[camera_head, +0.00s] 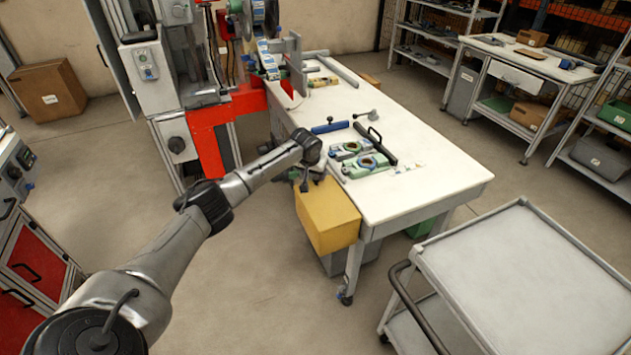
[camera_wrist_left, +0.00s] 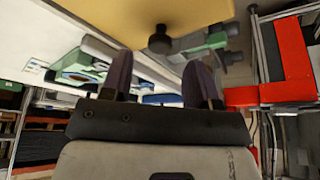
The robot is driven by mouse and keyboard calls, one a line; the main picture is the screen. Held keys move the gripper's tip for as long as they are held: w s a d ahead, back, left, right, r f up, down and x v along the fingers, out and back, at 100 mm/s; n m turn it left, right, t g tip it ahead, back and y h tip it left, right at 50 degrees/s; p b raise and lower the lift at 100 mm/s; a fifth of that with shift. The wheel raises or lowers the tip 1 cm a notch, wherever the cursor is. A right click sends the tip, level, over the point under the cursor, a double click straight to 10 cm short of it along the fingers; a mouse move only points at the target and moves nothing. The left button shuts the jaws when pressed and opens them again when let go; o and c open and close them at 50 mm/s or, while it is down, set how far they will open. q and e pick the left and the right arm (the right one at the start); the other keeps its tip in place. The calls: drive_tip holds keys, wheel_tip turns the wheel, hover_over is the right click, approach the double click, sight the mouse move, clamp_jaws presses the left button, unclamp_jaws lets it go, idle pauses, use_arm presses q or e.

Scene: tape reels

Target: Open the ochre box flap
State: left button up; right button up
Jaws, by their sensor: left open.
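The ochre box (camera_head: 328,215) is fixed at the near left end of the white table, and its top looks closed. My left gripper (camera_head: 309,183) is over the far end of the box's top, pointing down. In the left wrist view an ochre panel (camera_wrist_left: 105,12) fills the top edge, with a round dark knob (camera_wrist_left: 159,41) on it. The left gripper (camera_wrist_left: 160,82) is open and empty there, its two dark fingers on either side below the knob in the picture. I cannot tell whether it touches the box. My right gripper is in neither view.
Green fixtures (camera_head: 365,165), a black-handled bar (camera_head: 375,143) and a blue-handled tool (camera_head: 330,127) lie on the white table (camera_head: 425,185) beside the box. A red machine frame (camera_head: 208,112) stands behind my left arm. A grey cart (camera_head: 530,280) stands at the right.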

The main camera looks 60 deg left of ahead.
sight(316, 178)
use_arm(q)
drive_tip(key=shift+b+x, duration=0.6)
drive_tip(key=shift+x, duration=1.25)
clamp_jaws()
